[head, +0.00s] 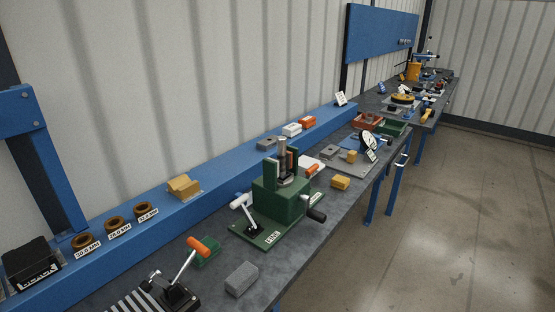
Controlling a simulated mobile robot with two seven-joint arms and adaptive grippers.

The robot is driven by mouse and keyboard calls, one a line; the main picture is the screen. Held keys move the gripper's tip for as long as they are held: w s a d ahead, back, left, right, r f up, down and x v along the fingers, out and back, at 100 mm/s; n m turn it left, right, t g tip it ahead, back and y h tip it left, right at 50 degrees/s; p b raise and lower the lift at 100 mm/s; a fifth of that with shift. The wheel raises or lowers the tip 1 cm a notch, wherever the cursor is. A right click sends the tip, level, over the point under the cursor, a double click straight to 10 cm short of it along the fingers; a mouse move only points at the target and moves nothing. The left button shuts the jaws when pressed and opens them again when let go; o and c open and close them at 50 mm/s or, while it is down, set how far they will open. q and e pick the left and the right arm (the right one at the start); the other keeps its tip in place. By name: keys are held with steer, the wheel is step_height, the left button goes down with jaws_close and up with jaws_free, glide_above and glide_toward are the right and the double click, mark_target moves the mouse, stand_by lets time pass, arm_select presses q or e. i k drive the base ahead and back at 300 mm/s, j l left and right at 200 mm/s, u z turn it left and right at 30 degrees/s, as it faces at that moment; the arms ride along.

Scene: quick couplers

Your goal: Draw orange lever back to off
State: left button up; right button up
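A lever with an orange grip (199,246) stands on a small black base (175,297) at the front of the bench. Its silver shaft leans up to the right. A second orange grip (312,169) sticks out to the right behind the green fixture (281,199). What it is attached to is partly hidden. The green fixture also carries a white-gripped lever (241,201) at its left and a black handle (316,214) at its right. Neither of my grippers is in view.
The grey bench top (215,285) runs away to the right. A grey block (241,279) and a green block (206,252) lie near the front lever. A yellow block (340,182) lies beyond the fixture. A blue raised shelf (215,196) runs along the wall. Open floor (440,230) lies right.

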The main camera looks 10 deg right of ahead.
mark_target(314, 168)
steer(key=l+u, duration=0.3)
steer(key=u, duration=0.15)
steer(key=i+l+u, duration=0.1)
steer(key=l+u, duration=0.5)
steer(key=l, duration=0.35)
steer(key=k+l+u, duration=0.15)
steer(key=l, duration=0.35)
